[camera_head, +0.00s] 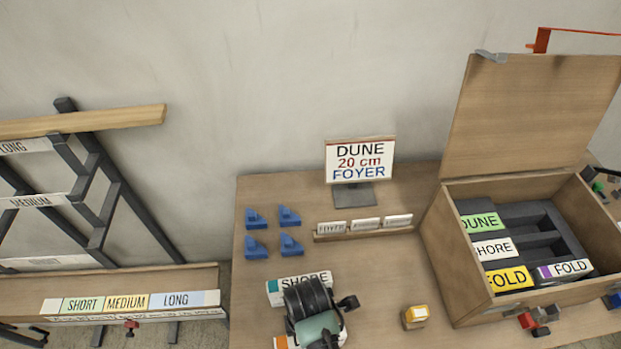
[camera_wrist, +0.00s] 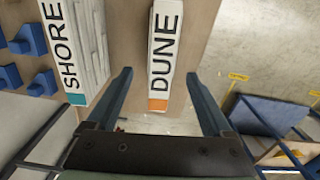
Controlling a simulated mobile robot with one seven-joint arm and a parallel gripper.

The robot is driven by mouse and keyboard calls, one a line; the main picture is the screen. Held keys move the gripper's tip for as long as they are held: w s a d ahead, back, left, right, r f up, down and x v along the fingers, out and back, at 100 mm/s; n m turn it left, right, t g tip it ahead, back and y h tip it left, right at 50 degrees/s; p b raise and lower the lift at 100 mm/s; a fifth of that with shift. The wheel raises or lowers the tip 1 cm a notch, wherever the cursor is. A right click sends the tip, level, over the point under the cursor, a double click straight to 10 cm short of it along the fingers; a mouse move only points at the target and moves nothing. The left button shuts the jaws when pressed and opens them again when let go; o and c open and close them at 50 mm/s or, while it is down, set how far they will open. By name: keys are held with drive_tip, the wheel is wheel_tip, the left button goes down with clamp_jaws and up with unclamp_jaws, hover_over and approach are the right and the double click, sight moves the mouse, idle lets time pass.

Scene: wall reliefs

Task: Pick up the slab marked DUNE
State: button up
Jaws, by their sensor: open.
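A pale slab marked DUNE with an orange end (camera_wrist: 164,50) lies on the table in the wrist view, ahead of and between the fingers of my gripper (camera_wrist: 157,78). My gripper is open and empty. In the head view, my arm end hides most of this slab; an orange corner (camera_head: 280,342) shows at the lower edge. A slab marked SHORE with a teal end (camera_head: 300,281) lies beside it; in the wrist view it is left of my fingers (camera_wrist: 75,50). Another label reading DUNE, green (camera_head: 479,223), shows inside the open wooden crate.
The crate (camera_head: 455,255) stands at right, lid up, holding SHORE and FOLD labels too. A sign (camera_head: 360,160) reads DUNE 20 cm FOYER. Several blue blocks (camera_head: 289,216), a rack of name tags (camera_head: 364,228) and a yellow-topped block (camera_head: 416,315) are on the table. A labelled bench (camera_head: 130,302) stands left.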

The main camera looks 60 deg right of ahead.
drive_tip(key=shift+s+d+f, duration=0.1)
drive_tip(key=shift+f, duration=1.2)
drive_tip(key=shift+s+d+f, duration=0.1)
drive_tip(key=shift+f, duration=1.15)
drive_tip(key=shift+a, duration=0.1)
clamp_jaws()
